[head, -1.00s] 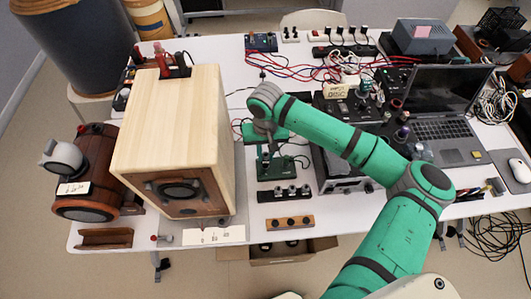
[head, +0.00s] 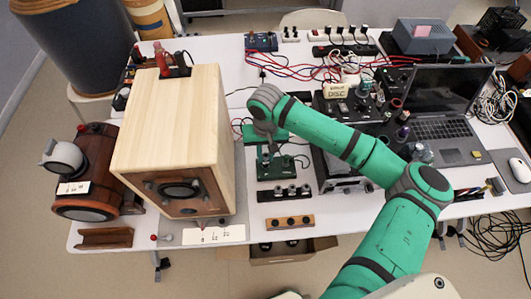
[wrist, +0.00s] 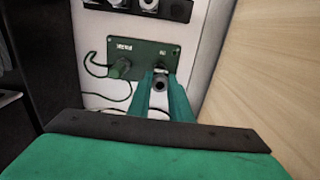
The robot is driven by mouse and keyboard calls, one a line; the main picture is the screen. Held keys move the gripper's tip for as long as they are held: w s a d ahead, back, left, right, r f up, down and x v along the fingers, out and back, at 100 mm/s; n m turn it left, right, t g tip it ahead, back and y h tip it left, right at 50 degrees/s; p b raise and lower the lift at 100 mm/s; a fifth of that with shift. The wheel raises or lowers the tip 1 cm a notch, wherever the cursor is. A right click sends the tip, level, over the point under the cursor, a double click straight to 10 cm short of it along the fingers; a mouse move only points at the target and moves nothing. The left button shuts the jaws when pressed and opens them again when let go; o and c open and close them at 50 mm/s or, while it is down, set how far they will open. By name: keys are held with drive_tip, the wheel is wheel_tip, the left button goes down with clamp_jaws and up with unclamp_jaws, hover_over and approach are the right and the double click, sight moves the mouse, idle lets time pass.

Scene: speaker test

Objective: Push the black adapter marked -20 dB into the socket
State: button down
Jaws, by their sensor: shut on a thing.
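My gripper (wrist: 163,78) points away from the wrist camera, its two green fingers close together around a small dark cylindrical piece (wrist: 160,84), which looks like the adapter. Its -20 dB mark cannot be read. Ahead is a green box (wrist: 148,52) with white lettering. The held piece is in front of the box's right side, where the socket seems to be; the fingers hide it, and I cannot tell whether they touch. A green plug with a cable (wrist: 119,68) sits at the box's left. In the head view my gripper (head: 268,150) is small, over the green equipment.
A wooden speaker cabinet (head: 165,130) stands close at the left of my gripper, its side also filling the right of the wrist view. A black strip (head: 284,194) and a wooden block with black knobs (head: 290,221) lie in front. A laptop (head: 440,115) stands right.

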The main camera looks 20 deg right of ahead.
drive_tip(key=shift+w+f, duration=0.1)
drive_tip(key=shift+f, duration=0.35)
drive_tip(key=shift+s+f, duration=0.15)
drive_tip(key=shift+s, duration=0.05)
drive_tip(key=c, duration=1.5)
unclamp_jaws()
drive_tip(key=shift+c, duration=0.2)
drive_tip(key=shift+w+r, duration=0.1)
drive_tip(key=shift+r, duration=3.7)
